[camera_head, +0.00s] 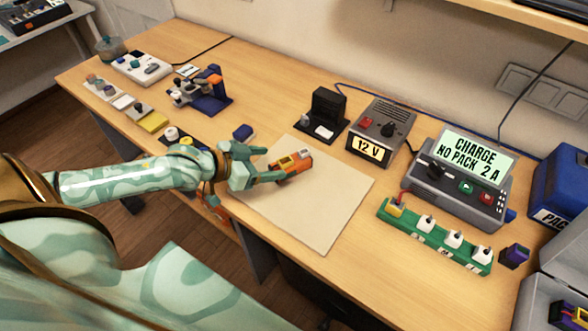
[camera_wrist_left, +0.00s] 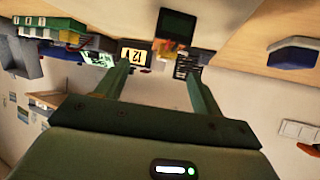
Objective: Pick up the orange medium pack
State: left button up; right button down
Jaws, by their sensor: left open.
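My left gripper (camera_head: 272,165) is low over the mat at the pack's left side. It is open, its fingertips close to the near end of the pack; whether they touch it I cannot tell. In the left wrist view, the fingers (camera_wrist_left: 162,88) are spread apart with clear space between them, and a blurred orange and yellow shape (camera_wrist_left: 165,48) shows beyond their tips. My right gripper is not in view.
A small blue block (camera_head: 242,132) lies behind the gripper. A black stand (camera_head: 325,108), the 12 V unit (camera_head: 381,125) and the charger (camera_head: 462,180) stand behind the mat. A green strip with white plugs (camera_head: 435,238) lies to the right. The mat's front part is clear.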

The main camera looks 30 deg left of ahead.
aim_at(290, 158)
pick_arm(q)
jog(key=x, duration=0.3)
jog(key=shift+w+a+b, duration=0.1)
jog(key=shift+b, duration=0.3)
jog(key=x, duration=0.1)
jog(key=b+x, duration=0.1)
jog(key=x, duration=0.1)
jog(key=b+x, duration=0.1)
jog(key=shift+w+a+f, duration=0.2)
jog(key=shift+w+f, duration=0.15)
jog(key=shift+w+d+f, duration=0.1)
jog(key=shift+w+d, duration=0.1)
jog(key=shift+w, duration=0.1)
jog(key=shift+s, duration=0.1)
jog(key=shift+c, duration=0.6)
jog(key=c, duration=1.1)
grip_shut()
jog(key=shift+r, duration=0.2)
